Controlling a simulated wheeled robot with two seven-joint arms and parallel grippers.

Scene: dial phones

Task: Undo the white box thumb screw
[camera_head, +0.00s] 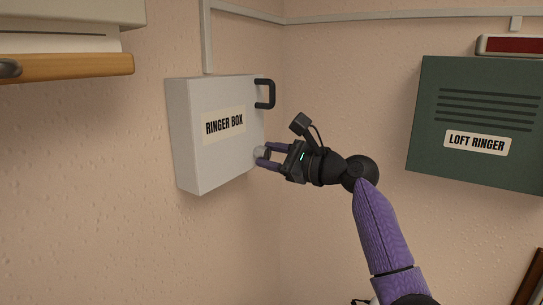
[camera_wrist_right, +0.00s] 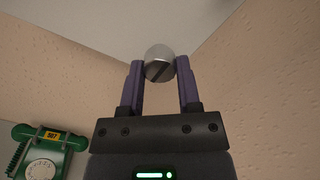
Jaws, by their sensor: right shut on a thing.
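The white box (camera_head: 216,158), labelled "RINGER BOX", is on the wall left of centre in the head view. Its thumb screw (camera_head: 259,153) is a small round grey knob low on its right side. In the right wrist view the screw (camera_wrist_right: 159,60) shows as a silvery round head with a dark slot lying diagonally. My right gripper (camera_head: 262,155) comes from the right and is shut on the screw, with one purple finger on each side; it also shows in the right wrist view (camera_wrist_right: 160,72). My left gripper is not in view.
A black handle (camera_head: 267,93) sticks out from the box's upper right edge. A green "LOFT RINGER" box (camera_head: 472,115) is on the right wall. A wooden-edged shelf (camera_head: 80,66) juts out at upper left. A green dial phone (camera_wrist_right: 45,152) shows in the wrist view.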

